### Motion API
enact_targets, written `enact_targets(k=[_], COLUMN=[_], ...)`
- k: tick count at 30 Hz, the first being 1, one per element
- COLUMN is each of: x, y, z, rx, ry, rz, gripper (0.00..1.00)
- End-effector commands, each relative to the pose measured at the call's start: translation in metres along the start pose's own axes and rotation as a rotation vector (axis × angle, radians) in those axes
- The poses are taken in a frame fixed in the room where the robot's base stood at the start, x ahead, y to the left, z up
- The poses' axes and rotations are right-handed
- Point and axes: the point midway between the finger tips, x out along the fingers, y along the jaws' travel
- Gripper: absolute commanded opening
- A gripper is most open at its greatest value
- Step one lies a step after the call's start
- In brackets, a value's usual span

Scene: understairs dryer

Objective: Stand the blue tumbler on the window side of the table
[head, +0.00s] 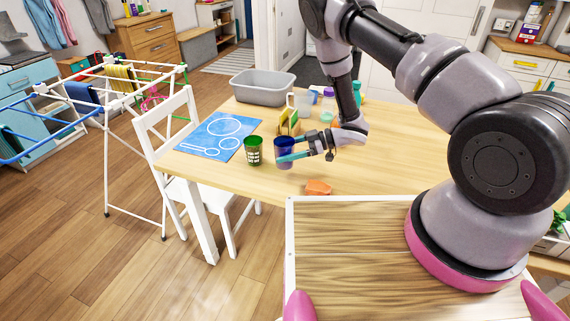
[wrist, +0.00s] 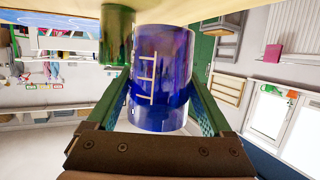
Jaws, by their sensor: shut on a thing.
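The blue tumbler (head: 284,146) is upright at the near side of the wooden table (head: 385,165), and my gripper (head: 285,158) is shut on it from the right. In the wrist view the blue tumbler (wrist: 161,75), with a pale ladder-like mark, fills the space between the two fingers of my gripper (wrist: 160,92). I cannot tell whether its base touches the table. A green tumbler (head: 253,150) with a white grid mark stands just left of it and also shows in the wrist view (wrist: 117,35).
A blue mat (head: 233,145) with white outlines lies on the left of the table. A grey basin (head: 262,88), a wooden holder (head: 289,124) and a clear jug (head: 300,103) stand behind. An orange piece (head: 318,187) lies at the near edge. A white chair (head: 168,130) stands at the left.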

Motion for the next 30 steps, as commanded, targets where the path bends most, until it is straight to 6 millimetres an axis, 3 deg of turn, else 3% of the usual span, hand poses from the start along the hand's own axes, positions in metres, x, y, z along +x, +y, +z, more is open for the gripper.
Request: enact_targets(k=[10, 22, 23, 24, 30], x=[0.013, 0.014, 0.014, 0.014, 0.014], y=[0.0, 0.001, 0.001, 0.001, 0.001], z=[0.041, 0.045, 0.045, 0.045, 0.044], rx=[0.0, 0.0, 0.0, 0.0, -0.001], ry=[-0.001, 0.0, -0.001, -0.001, -0.001], rz=[0.0, 0.002, 0.002, 0.002, 0.002], gripper=[0.13, 0.13, 0.96, 1.0, 1.0])
